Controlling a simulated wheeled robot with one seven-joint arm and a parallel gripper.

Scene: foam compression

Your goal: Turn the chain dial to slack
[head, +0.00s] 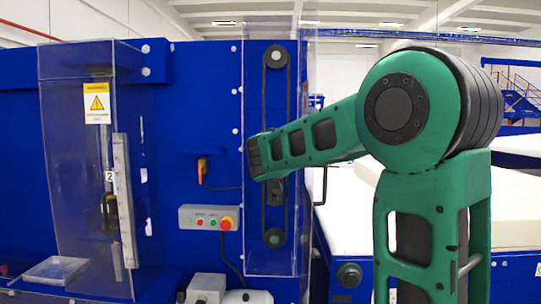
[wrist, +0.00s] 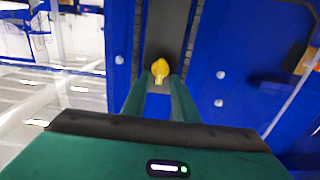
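The yellow dial knob (wrist: 160,72) shows in the wrist view on a dark plate between two chain runs. My gripper (wrist: 160,80) points at it, with its two green fingers apart and the knob at or just beyond the gap between their tips. I cannot tell whether the fingers touch it. In the head view the chain loop (head: 264,110) runs vertically on the blue machine. My arm's end (head: 252,158) is in front of the loop there, and the knob and fingertips cannot be made out.
A clear cover (head: 290,255) frames the chain area. To its left are an orange-handled switch (head: 202,168) and a grey button box (head: 208,218) with a red stop button. Further left stands a clear guard (head: 75,150). Pale foam (head: 345,215) lies at right.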

